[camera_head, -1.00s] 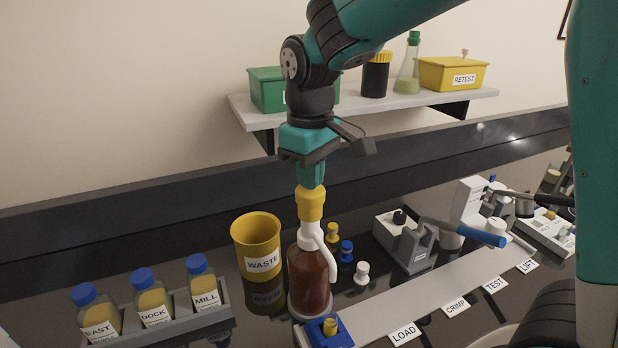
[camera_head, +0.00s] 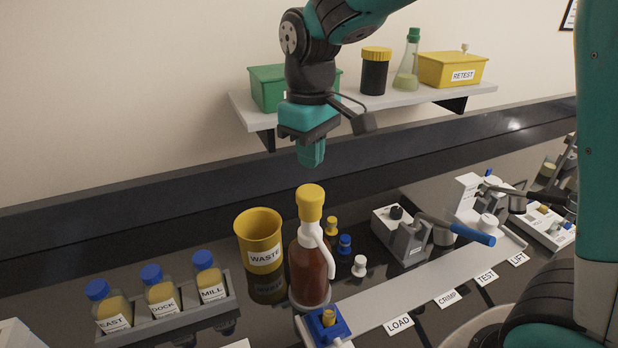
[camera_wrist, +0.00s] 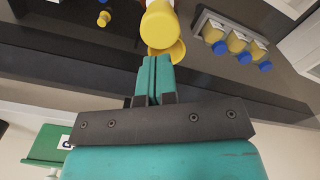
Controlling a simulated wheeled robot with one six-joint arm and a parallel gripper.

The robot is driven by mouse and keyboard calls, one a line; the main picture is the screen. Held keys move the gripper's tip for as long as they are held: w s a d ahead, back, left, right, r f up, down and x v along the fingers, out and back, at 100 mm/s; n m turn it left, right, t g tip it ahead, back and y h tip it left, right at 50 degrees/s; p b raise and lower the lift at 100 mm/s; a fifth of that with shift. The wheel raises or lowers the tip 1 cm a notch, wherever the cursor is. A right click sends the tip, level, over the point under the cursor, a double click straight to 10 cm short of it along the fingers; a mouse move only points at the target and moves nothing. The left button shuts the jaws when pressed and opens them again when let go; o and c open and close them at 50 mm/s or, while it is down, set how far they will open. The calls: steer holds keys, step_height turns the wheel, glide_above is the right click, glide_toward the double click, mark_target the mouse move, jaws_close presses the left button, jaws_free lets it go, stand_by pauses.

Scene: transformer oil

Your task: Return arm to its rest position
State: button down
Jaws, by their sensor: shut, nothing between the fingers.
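My gripper (camera_head: 311,153) is shut and empty, pointing down above the amber dispenser bottle (camera_head: 311,270), with a clear gap to the bottle's yellow top (camera_head: 310,203). In the wrist view my closed teal fingers (camera_wrist: 153,75) point toward the yellow top (camera_wrist: 159,28), which lies beyond their tips. My arm reaches in from the upper right of the head view, bent at the dark wrist joint.
A shelf (camera_head: 400,99) with a green box (camera_head: 267,88), black jar, flask and yellow RETEST box (camera_head: 452,70) is behind my gripper. Below stand the yellow WASTE cup (camera_head: 260,240), a rack (camera_head: 170,322) of three bottles, and a blue-handled crimper (camera_head: 455,230).

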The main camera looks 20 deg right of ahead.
step_height(320, 180, up, 2)
steer(key=shift+r+p, duration=0.1)
steer(key=shift+p, duration=0.55)
steer(key=s+a+f+y+b, duration=0.1)
steer(key=s+f+b, duration=0.2)
steer(key=s, duration=0.3)
steer(key=s+a+f+y+b, duration=0.1)
steer(key=s+a+f+b, duration=0.1)
steer(key=s, duration=0.5)
steer(key=s+a+f+n+y+b, duration=0.1)
steer(key=s+f+y+b, duration=0.1)
steer(key=s+f+b, duration=0.3)
steer(key=shift+s+a, duration=0.35)
steer(key=shift+s, duration=0.7)
